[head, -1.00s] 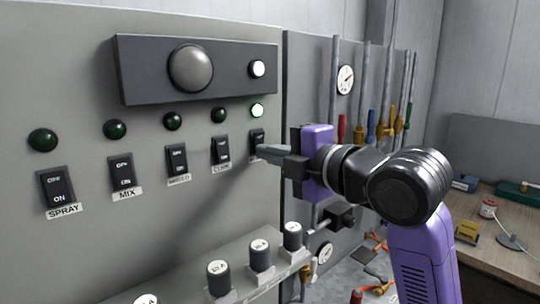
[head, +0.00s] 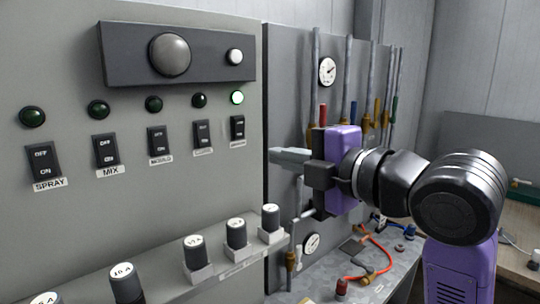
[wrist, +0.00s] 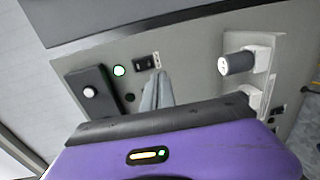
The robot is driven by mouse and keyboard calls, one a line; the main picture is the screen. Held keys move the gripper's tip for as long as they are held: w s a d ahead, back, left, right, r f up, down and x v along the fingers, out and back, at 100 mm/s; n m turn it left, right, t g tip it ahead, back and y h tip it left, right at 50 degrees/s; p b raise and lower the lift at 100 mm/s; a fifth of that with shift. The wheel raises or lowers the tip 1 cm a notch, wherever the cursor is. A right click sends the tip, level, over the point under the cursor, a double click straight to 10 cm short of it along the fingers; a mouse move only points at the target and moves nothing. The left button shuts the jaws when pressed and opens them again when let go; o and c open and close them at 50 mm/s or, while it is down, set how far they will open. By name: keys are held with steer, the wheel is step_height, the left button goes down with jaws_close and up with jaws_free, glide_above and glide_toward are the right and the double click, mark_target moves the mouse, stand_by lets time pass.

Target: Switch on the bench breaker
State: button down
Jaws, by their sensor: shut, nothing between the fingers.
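A row of black rocker switches marked OFF above and ON below runs along the grey panel (head: 75,215). The rightmost switch (head: 237,128) has a label too small to read, so I cannot confirm it is the bench breaker. My fingers also show in the wrist view (wrist: 157,90).
The SPRAY (head: 44,161), MIX (head: 105,148) and neighbouring switches have dark lamps. A ledge with several black knobs (head: 236,234) juts out below. Pipes and gauges (head: 327,71) stand right of the panel, above a bench (head: 385,268) with cables.

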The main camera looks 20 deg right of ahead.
steer(key=shift+f+b+v, duration=0.2)
steer(key=shift+f+v, duration=0.05)
steer(key=shift+v, duration=0.75)
steer(key=shift+f+b+v, duration=0.2)
steer(key=shift+v, duration=0.85)
steer(key=d+r+m+t, duration=0.3)
steer(key=r+m+t, duration=0.3)
steer(key=r+m, duration=0.15)
steer(key=s+d+f+m+h, duration=0.2)
steer(key=s+f+m+h, duration=0.3)
steer(key=f+m, duration=0.5)
steer(key=s+d+f+m+h, duration=0.2)
steer(key=s+f+m+h, duration=0.4)
steer(key=f, duration=0.8)
steer(key=s+a+f+n+g+y, duration=0.1)
steer(key=s+a+f+g+y, duration=0.2)
steer(key=s+f, duration=0.8)
steer(key=s+a+f+n+g+y, duration=0.1)
steer(key=s+a+f+g, duration=0.3)
steer(key=s+f, duration=0.7)
steer(key=shift+s+a+y, duration=0.7)
steer(key=shift+s+y, duration=0.2)
steer(key=shift+s, duration=0.2)
